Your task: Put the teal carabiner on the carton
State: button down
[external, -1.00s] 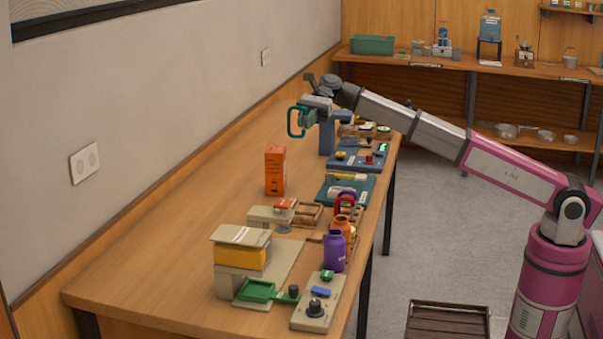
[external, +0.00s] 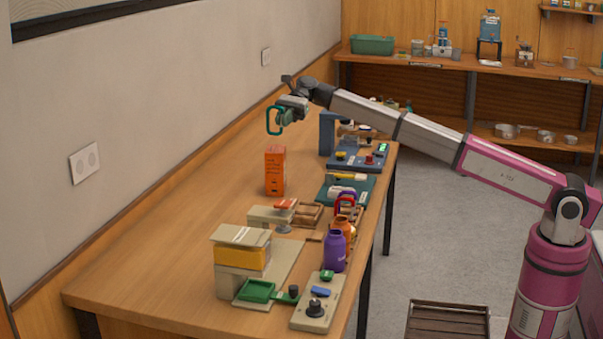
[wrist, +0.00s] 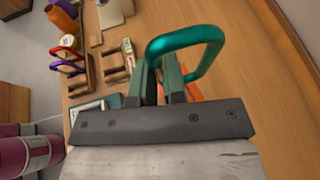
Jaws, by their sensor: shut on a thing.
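The teal carabiner (external: 273,120) is held by my gripper (external: 283,119) in the air, above and close to the orange carton in the external view. In the wrist view the carabiner (wrist: 186,46) is a rounded teal loop between the green fingers of my gripper (wrist: 160,82), which are shut on it. The orange carton (external: 275,172) stands upright on the workbench, below the carabiner. In the wrist view only a little orange of the carton (wrist: 192,91) shows behind the fingers; the rest of it is hidden.
The wooden bench (external: 165,240) is clear to the left of the carton. A purple bottle (external: 334,251), a small rack with red and purple carabiners (external: 346,202) and a yellow-and-beige box stack (external: 240,252) stand nearer the camera. A wall runs along the left.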

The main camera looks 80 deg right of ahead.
jog(key=shift+w+d+f, duration=0.1)
jog(key=shift+d+f, duration=0.05)
jog(key=shift+f, duration=1.95)
jog(key=c, duration=1.2)
grip_release()
jog(key=shift+f, duration=0.1)
jog(key=v, duration=1.2)
